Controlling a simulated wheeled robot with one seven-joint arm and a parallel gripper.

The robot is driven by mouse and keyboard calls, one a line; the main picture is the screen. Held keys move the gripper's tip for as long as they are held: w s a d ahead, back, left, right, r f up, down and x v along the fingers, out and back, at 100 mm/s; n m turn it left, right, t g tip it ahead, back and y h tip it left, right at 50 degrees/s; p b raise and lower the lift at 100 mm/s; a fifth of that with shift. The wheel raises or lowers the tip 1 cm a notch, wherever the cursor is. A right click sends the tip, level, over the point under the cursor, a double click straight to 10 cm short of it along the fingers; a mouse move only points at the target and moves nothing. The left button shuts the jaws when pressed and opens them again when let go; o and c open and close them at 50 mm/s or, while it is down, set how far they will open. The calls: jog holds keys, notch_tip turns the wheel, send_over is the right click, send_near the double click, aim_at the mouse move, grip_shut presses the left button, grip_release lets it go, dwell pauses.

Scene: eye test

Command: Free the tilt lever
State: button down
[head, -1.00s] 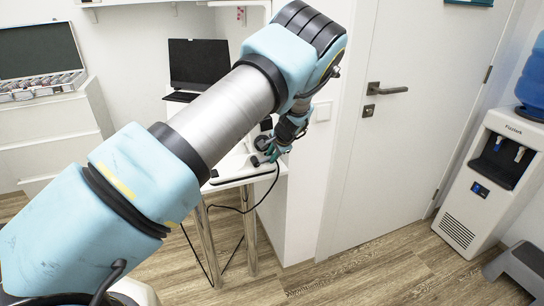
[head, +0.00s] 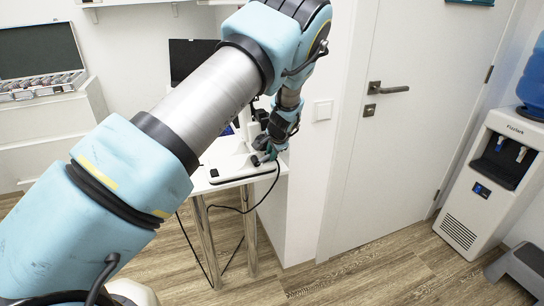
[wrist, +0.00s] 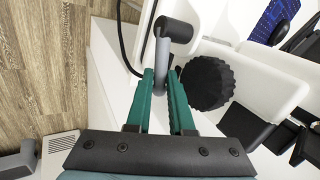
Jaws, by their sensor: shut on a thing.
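In the wrist view a grey lever (wrist: 162,60) with a black cylindrical end (wrist: 177,30) stands between the green fingers of my gripper (wrist: 160,80). The fingers are shut on the lever. Right beside it, on the white instrument (wrist: 238,72), is a black ribbed knob (wrist: 205,83), apart from the lever. In the head view my gripper (head: 265,153) is low over the right end of the instrument's white base (head: 222,165), on a small white table. The lever is too small to make out there, and my arm hides part of the instrument.
A black cable (head: 262,198) hangs from the table's right side. A dark laptop (head: 188,58) is behind my arm. The wall and closed white door (head: 400,150) are close on the right. A water cooler (head: 490,165) stands farther right. The floor before the door is clear.

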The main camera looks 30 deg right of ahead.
jog(key=c, duration=1.1)
grip_release()
jog(key=shift+s+r, duration=0.1)
jog(key=b+v, duration=0.3)
jog(key=v, duration=0.7)
jog(key=shift+s+a+r, duration=0.1)
jog(key=shift+r, duration=0.2)
jog(key=shift+a, duration=0.1)
